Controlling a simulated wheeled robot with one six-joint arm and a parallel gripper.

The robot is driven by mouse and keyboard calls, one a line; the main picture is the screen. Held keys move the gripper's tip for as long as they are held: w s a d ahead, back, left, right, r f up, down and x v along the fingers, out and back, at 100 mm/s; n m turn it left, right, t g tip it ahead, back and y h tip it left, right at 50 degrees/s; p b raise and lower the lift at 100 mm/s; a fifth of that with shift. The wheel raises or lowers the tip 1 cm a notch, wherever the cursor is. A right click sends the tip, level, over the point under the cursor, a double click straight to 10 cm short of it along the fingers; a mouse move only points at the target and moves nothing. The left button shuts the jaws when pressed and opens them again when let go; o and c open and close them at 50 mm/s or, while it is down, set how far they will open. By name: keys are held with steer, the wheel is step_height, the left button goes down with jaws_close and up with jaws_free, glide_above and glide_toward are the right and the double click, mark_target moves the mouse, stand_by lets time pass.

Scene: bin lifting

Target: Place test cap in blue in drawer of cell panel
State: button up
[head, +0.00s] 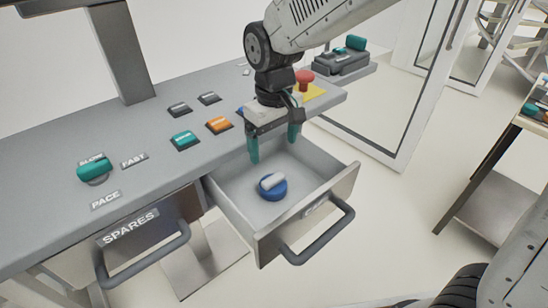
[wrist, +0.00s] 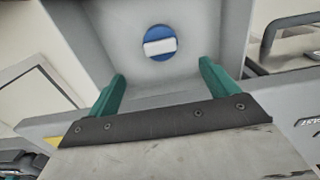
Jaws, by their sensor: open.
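The blue test cap (head: 273,187), a round disc with a pale raised bar on top, lies on the floor of the open drawer (head: 232,215). It also shows in the wrist view (wrist: 159,43), apart from the fingers, with the drawer wall (wrist: 235,40) around it. My gripper (head: 273,147) has green fingers spread apart with nothing between them, above the back part of the drawer. In the wrist view my gripper (wrist: 160,90) shows both fingertips short of the cap. The cell panel (head: 60,190) carries the drawer under its top.
A shut drawer labelled SPARES (head: 130,230) is left of the open one. The panel top holds a green knob (head: 94,168), a green button (head: 184,140), an orange button (head: 219,125) and a red emergency button (head: 305,79). A shelf cart (head: 500,170) stands at right.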

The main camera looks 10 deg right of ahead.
steer(key=s+d+r+m, duration=0.2)
steer(key=s+d+r, duration=0.2)
steer(key=d, duration=0.3)
steer(key=s+d+r+m, duration=0.1)
steer(key=s+d+r, duration=0.3)
steer(key=d, duration=0.2)
steer(key=s+d+m+t, duration=0.1)
steer(key=s+d+m, duration=0.2)
steer(key=s+d, duration=0.5)
steer(key=s, duration=0.4)
steer(key=shift+s+d+m, duration=0.25)
steer(key=shift+s+m, duration=0.05)
steer(key=shift+m, duration=0.1)
steer(key=shift+r, duration=0.1)
